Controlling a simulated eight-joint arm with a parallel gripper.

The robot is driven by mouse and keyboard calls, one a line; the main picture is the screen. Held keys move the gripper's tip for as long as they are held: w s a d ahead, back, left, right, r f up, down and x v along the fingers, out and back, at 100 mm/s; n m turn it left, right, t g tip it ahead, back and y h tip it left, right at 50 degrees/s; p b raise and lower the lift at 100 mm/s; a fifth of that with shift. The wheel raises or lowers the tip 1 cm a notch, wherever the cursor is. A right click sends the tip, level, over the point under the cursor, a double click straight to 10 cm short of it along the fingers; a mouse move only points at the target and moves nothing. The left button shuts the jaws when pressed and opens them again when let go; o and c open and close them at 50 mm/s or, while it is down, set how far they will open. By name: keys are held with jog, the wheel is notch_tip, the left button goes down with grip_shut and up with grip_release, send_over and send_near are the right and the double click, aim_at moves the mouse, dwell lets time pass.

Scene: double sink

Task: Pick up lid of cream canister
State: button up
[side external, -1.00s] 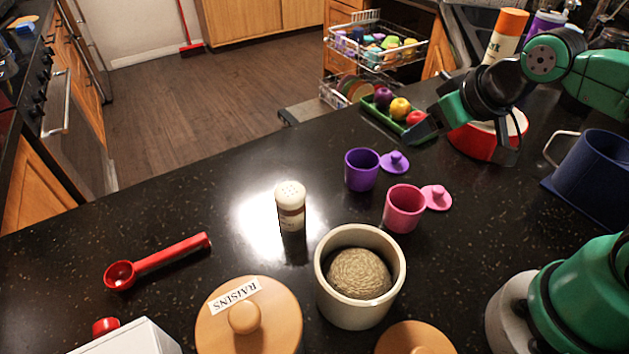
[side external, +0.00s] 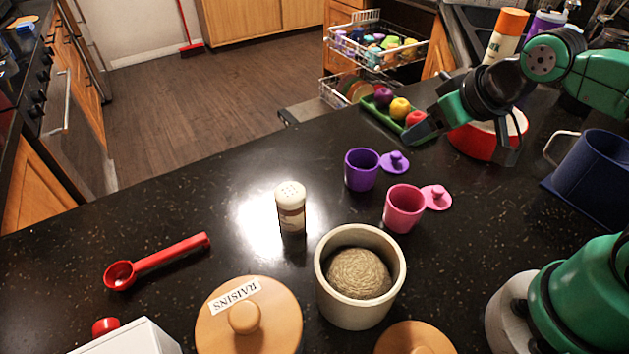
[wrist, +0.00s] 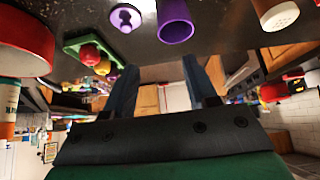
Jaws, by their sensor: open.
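The cream canister (side external: 328,292) stands without a lid at the lower middle of the side view, with a brown, rough, rounded thing inside. A round wooden lid (side external: 412,340) lies to its lower right, cut off by the picture's bottom edge. I cannot tell for sure that it belongs to this canister. Another wooden lid with a knob (side external: 250,318), labelled RAISINS, is to the left of the canister. My gripper (side external: 464,142) is open and empty at the upper right, far from the lids. In the wrist view its two fingers (wrist: 160,85) are spread apart; neither lid shows there.
Purple (side external: 361,170) and pink (side external: 404,209) cups with small lids stand between gripper and canister. A shaker (side external: 290,207) is left of them. A red bowl (side external: 470,140) and green fruit tray (side external: 384,116) are near my gripper. A blue container (side external: 597,175) is at right.

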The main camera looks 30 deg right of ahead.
jog(key=o, duration=0.4)
jog(key=shift+c, duration=0.2)
